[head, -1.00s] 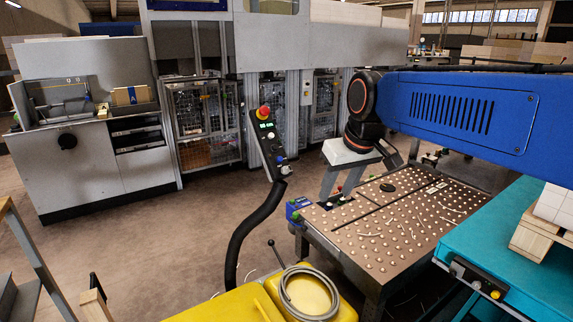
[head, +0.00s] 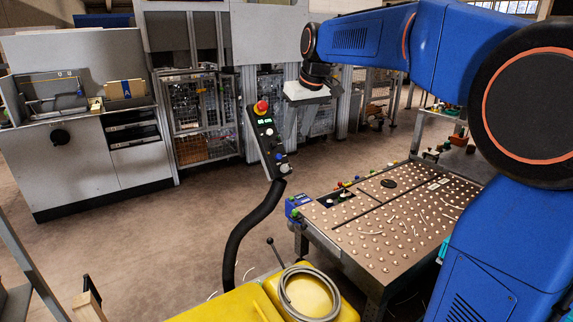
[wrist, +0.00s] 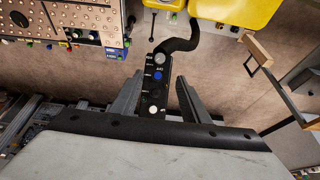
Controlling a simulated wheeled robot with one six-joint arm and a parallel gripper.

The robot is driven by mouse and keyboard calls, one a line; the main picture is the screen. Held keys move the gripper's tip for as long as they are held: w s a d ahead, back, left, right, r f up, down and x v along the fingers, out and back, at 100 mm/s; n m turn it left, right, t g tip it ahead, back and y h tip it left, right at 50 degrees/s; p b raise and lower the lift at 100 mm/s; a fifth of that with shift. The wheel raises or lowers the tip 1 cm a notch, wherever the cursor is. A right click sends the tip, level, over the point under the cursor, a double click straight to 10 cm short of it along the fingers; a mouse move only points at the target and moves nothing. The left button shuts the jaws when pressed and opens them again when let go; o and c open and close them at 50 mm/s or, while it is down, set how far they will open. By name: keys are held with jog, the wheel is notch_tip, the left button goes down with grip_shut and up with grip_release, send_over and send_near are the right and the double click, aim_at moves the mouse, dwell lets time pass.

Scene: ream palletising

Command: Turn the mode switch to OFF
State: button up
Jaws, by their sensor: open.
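A dark control pendant (head: 267,140) stands upright on a curved black hose, with a red mushroom button (head: 262,107) on top and a small green-lit display. A blue knob (head: 282,157) and a silver knob (head: 284,169) sit near its lower end. In the wrist view the pendant (wrist: 153,93) shows the silver knob (wrist: 160,58), the blue knob (wrist: 158,75) and a white button; the red button is hidden. I cannot tell which control is the mode switch or read its labels. My gripper (wrist: 158,80) is open, its fingers apart either side of the pendant in this view, holding nothing.
A yellow cart (head: 240,302) with a coiled grey hose stands at the hose's foot. A brown ball-studded table (head: 400,220) is to the right. Grey machines (head: 85,120) and wire guards stand behind. Open floor lies left of the pendant.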

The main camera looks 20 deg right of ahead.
aim_at(285, 167)
jog(key=x, duration=1.5)
jog(key=shift+f, duration=0.25)
jog(key=c, duration=1.1)
